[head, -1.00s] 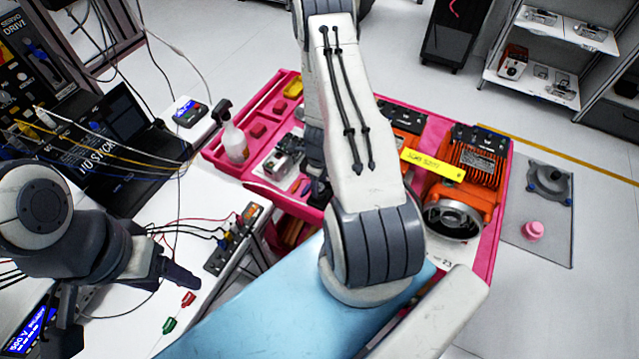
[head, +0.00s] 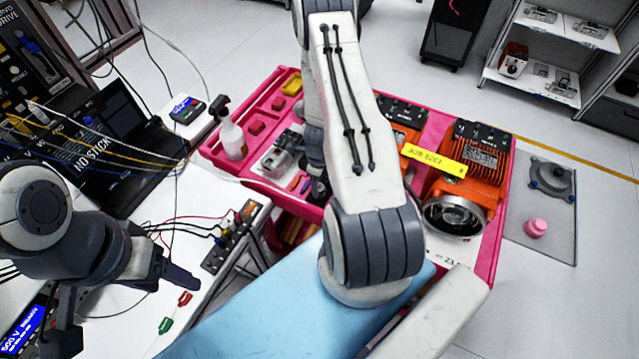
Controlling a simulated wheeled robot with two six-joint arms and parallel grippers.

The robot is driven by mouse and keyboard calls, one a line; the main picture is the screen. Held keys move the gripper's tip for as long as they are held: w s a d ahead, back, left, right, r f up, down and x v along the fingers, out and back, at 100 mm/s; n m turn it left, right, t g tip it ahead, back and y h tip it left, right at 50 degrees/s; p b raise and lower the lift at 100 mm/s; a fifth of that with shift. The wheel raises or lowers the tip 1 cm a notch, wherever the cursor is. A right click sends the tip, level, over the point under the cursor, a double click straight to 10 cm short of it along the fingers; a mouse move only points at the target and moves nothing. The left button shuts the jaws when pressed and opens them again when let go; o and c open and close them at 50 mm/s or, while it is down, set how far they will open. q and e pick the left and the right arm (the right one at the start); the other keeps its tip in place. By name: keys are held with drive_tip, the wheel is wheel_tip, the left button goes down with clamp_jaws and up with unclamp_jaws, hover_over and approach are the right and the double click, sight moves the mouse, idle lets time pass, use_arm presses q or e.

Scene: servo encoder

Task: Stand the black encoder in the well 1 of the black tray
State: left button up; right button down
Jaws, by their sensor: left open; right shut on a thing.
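My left gripper (head: 174,274) is at the left, above the white bench; it is open and empty. My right arm crosses the middle of the view and hides much of the cart behind it. My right gripper (head: 318,188) shows only as a small dark part beside the arm, low over the cart's near edge. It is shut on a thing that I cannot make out. I cannot tell the black encoder apart there. I cannot surely make out the black tray or its well 1; the arm hides part of the cart.
The pink-red cart (head: 492,250) carries orange motors (head: 478,180), a yellow label (head: 433,159) and a grey metal part (head: 277,162). A spray bottle (head: 232,138) stands at its left. The white bench (head: 120,310) holds a laptop (head: 115,140), cables and a terminal block (head: 228,240).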

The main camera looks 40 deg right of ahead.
drive_tip(key=shift+f, duration=0.2)
drive_tip(key=shift+f+b, duration=0.55)
drive_tip(key=shift+b, duration=0.2)
drive_tip(key=shift+c, duration=0.9)
unclamp_jaws()
drive_tip(key=shift+r, duration=0.1)
drive_tip(key=shift+c, duration=0.5)
drive_tip(key=shift+r, duration=0.1)
wheel_tip(320, 180, up, 8)
drive_tip(key=p, duration=0.8)
drive_tip(key=shift+f, duration=0.25)
drive_tip(key=shift+f, duration=0.1)
